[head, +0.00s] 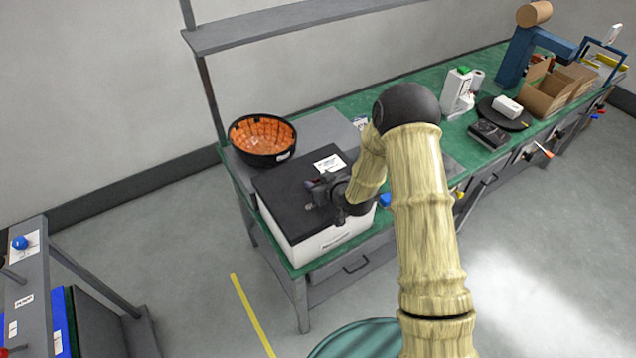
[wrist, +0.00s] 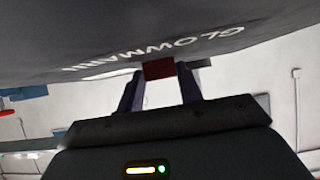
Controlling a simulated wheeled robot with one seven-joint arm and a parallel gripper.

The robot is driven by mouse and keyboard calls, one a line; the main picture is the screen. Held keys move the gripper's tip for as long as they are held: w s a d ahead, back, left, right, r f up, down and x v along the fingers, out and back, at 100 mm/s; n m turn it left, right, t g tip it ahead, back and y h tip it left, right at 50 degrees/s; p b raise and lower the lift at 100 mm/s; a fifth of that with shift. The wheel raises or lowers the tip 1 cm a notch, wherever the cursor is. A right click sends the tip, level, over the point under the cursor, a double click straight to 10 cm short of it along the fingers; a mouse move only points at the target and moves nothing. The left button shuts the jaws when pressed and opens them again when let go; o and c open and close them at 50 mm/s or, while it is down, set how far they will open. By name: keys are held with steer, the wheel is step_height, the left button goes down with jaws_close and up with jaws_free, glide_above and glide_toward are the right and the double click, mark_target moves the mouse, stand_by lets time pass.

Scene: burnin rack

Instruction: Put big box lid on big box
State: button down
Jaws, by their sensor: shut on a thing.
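The big box (head: 318,246) is white and stands at the near left end of the green bench. Its dark lid (head: 283,187) lies over the box top, roughly in line with its sides; I cannot tell whether it rests fully on the rim. My gripper (head: 318,190) is over the lid's right part, shut on the lid. In the wrist view, the fingers (wrist: 160,85) close about a small dark red piece (wrist: 158,69) at the lid (wrist: 150,35), which bears white lettering. The inside of the box is hidden.
A black bowl with an orange inside (head: 263,138) stands just behind the box. A grey shelf (head: 290,24) overhangs the bench (head: 350,103). Further right are white bottles (head: 459,92), a black disc and an open cardboard box (head: 553,90). The floor left of the bench is mostly clear.

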steer(key=shift+f+b, duration=2)
steer(key=shift+b, duration=0.5)
stand_by(1.2)
steer(key=c, duration=0.9)
jaws_free()
steer(key=shift+o, duration=0.2)
steer(key=shift+s+d, duration=0.1)
steer(key=b+v, duration=0.3)
steer(key=v, duration=1.4)
steer(key=shift+r+b, duration=0.2)
steer(key=shift+b, duration=0.2)
